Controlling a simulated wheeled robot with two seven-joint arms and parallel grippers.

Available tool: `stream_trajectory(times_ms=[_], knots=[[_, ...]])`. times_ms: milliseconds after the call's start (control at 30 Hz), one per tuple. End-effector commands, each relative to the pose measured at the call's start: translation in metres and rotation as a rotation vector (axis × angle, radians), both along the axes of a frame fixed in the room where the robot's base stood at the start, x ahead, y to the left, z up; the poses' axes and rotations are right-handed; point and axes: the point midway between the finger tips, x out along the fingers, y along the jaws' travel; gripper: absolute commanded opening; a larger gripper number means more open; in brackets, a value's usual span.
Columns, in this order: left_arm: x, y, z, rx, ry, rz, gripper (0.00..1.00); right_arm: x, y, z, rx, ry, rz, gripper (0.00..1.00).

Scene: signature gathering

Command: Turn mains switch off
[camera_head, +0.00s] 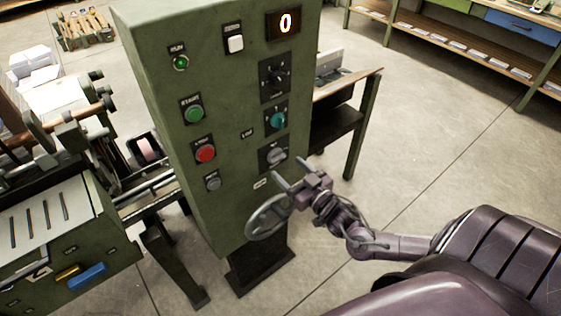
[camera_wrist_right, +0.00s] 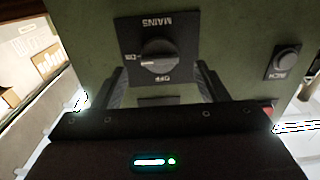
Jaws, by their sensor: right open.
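The mains switch (camera_head: 273,156) is a grey rotary knob on a black plate, low on the front of the green control cabinet (camera_head: 222,130). In the right wrist view the mains knob (camera_wrist_right: 157,54) appears upside down, with the ON label at its left and the OFF label below it. The knob lies roughly sideways, seemingly toward ON. My right gripper (camera_head: 291,172) is open and empty just in front of and below the switch. In the wrist view its two fingers (camera_wrist_right: 160,84) stand apart, either side of the knob's lower area. Contact cannot be told. My left gripper is out of view.
A handwheel (camera_head: 269,217) sits just below my right gripper. A teal knob (camera_head: 276,120), a black dial (camera_head: 274,79), a red button (camera_head: 205,153) and a green button (camera_head: 194,112) share the panel. A side table (camera_head: 347,100) stands behind right. The floor at right is clear.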

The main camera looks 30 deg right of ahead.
Motion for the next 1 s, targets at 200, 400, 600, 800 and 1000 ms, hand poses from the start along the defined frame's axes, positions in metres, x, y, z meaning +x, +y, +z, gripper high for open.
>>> stream_trajectory(times_ms=[200, 400, 600, 800, 1000], knots=[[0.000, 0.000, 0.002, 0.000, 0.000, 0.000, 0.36, 0.028, 0.002, 0.001, 0.000, -0.001, -0.002, 0.67], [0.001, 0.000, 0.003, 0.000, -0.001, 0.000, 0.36, 0.038, 0.003, 0.000, 0.000, 0.001, -0.001, 0.67], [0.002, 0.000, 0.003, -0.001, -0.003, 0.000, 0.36, 0.038, 0.003, -0.001, 0.000, 0.002, -0.001, 0.67], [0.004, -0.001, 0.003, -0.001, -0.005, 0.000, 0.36, 0.038, 0.003, 0.000, 0.000, 0.002, -0.001, 0.46], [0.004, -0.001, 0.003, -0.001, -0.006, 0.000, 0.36, 0.038, 0.003, 0.000, 0.000, 0.002, -0.001, 0.22]])
